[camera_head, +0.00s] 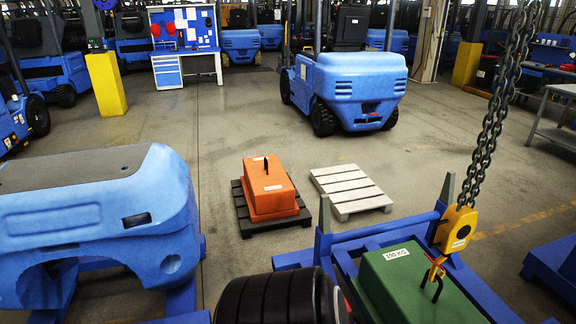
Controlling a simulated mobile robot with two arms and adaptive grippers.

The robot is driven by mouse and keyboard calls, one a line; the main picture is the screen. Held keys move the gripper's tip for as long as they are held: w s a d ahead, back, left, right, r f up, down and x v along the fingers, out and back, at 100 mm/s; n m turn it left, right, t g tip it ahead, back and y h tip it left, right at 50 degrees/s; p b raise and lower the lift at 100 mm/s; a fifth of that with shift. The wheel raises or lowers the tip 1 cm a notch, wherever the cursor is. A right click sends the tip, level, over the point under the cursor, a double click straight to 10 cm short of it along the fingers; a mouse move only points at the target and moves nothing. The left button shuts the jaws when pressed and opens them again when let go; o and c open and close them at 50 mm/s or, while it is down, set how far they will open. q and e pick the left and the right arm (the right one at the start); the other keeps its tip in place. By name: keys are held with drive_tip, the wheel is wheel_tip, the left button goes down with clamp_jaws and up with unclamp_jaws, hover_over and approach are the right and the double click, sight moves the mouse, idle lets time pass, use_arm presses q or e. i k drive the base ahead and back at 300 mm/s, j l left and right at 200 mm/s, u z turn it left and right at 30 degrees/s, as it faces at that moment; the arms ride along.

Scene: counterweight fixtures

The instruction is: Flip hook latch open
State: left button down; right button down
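A yellow crane hook block (458,230) hangs on a heavy dark chain (489,130) at the right. Its orange-yellow hook (435,271) is below it, at the black lifting loop (438,288) on top of a green counterweight (405,285) marked 150 KG. The hook and loop overlap in view; the latch is too small to make out, so I cannot tell whether it is open or shut. The counterweight sits inside a blue frame (352,240). Neither of my grippers is in view.
An orange weight (268,190) sits on a dark pallet (242,212). An empty light pallet (350,189) lies beside it. A large blue counterweight body (90,225) stands at left. A dark ribbed round object (270,298) fills the bottom centre. Open floor lies beyond, before a blue forklift (355,85).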

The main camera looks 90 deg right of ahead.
sight(435, 264)
drive_tip(key=z, duration=3.5)
